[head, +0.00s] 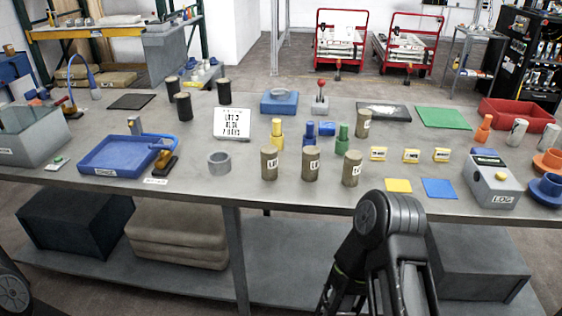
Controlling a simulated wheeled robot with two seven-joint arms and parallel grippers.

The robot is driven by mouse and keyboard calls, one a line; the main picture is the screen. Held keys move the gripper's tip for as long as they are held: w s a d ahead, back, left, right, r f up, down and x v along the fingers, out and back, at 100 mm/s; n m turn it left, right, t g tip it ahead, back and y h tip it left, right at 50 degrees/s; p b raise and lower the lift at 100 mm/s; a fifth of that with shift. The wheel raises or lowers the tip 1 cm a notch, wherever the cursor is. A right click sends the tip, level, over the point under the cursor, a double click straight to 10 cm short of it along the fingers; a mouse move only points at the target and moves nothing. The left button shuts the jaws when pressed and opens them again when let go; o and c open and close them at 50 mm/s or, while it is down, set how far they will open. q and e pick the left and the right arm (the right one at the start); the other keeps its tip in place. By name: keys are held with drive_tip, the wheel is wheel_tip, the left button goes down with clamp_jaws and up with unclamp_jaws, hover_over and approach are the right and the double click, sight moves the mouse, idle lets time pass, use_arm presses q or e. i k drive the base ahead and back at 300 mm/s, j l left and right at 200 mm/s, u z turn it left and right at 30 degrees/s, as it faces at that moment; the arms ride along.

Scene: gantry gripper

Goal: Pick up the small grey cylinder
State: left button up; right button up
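A small grey cylinder (218,162) stands on the grey metal table, left of centre and near the front edge. Its top looks hollow, with a dark opening and a thick rim. Nothing touches it. Part of my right arm rises at the lower right in front of the table, but I make out no gripper on it. Only a bit of my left arm shows in the bottom left corner, with no gripper visible.
Left of the cylinder is a blue tray (118,156) with an orange-brown handled tool (165,162) beside it. Several brown cylinders stand to its right, the nearest being this one (269,163). A white sign (233,123) stands behind. Clear tabletop surrounds the grey cylinder.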

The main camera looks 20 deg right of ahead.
sight(311, 153)
drive_tip(key=l+u, duration=0.2)
drive_tip(key=l, duration=0.15)
drive_tip(key=k+l+u, duration=0.2)
drive_tip(key=l, duration=0.15)
drive_tip(key=l+u, duration=0.2)
drive_tip(key=l, duration=0.15)
drive_tip(key=k+l+u, duration=0.15)
drive_tip(key=l, duration=0.2)
drive_tip(key=k+l+u, duration=0.2)
drive_tip(key=k+l, duration=0.25)
drive_tip(key=l, duration=0.2)
drive_tip(key=k+l+u, duration=0.1)
drive_tip(key=l, duration=0.35)
drive_tip(key=k+l, duration=0.6)
drive_tip(key=l, duration=0.3)
drive_tip(key=k+l+u, duration=0.1)
drive_tip(key=k+l, duration=0.15)
drive_tip(key=l, duration=0.15)
drive_tip(key=k+l, duration=0.25)
drive_tip(key=l, duration=0.2)
drive_tip(key=i+l, duration=0.15)
drive_tip(key=i, duration=0.25)
